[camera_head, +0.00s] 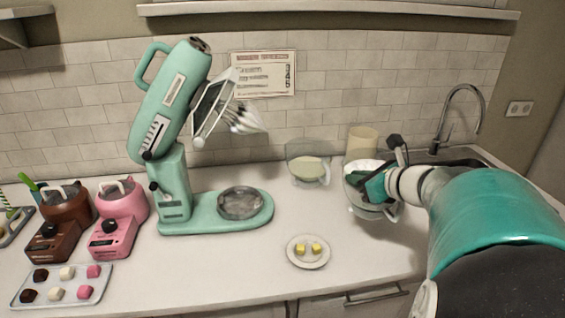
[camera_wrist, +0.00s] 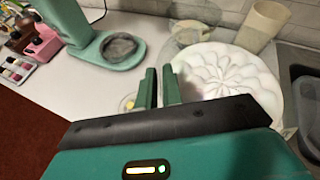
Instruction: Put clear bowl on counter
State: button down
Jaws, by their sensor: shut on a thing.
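A clear bowl (camera_head: 353,178) with white, swirled contents is at the right of the counter (camera_head: 240,262), beside the sink, in the head view. In the wrist view the bowl (camera_wrist: 232,78) fills the right side, its white fluted contents facing up. My gripper (camera_head: 374,187) is at the bowl's near right side and covers part of it. In the wrist view its two green fingers (camera_wrist: 158,88) are at the bowl's left edge, shut on the bowl with a narrow gap between them. I cannot tell whether the bowl's underside touches the counter.
Another clear container (camera_head: 309,168) with pale contents and a beige cylinder (camera_head: 362,141) stand behind the bowl. A small plate (camera_head: 308,262) with yellow cubes is in front. A mint stand mixer (camera_head: 172,180) stands left. The sink and faucet (camera_head: 463,110) are right. Bare counter lies around the plate.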

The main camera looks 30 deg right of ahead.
jog(key=w+d, duration=0.1)
jog(key=d+f, duration=0.1)
jog(key=w+d+f, duration=0.1)
jog(key=d, duration=0.1)
jog(key=shift+w+f, duration=0.1)
jog(key=shift+w, duration=0.2)
jog(key=d+f, duration=0.1)
jog(key=w+d+f, duration=0.1)
jog(key=f, duration=0.1)
jog(key=w+d+f, duration=0.1)
jog(key=shift+d+f, duration=0.1)
jog(key=shift+f, duration=0.2)
jog(key=f, duration=0.3)
jog(key=shift+w+d+f, duration=0.2)
jog(key=shift+d, duration=0.1)
jog(key=shift+f, duration=0.4)
jog(key=c, duration=1.6)
grip_release()
jog(key=shift+o, duration=0.2)
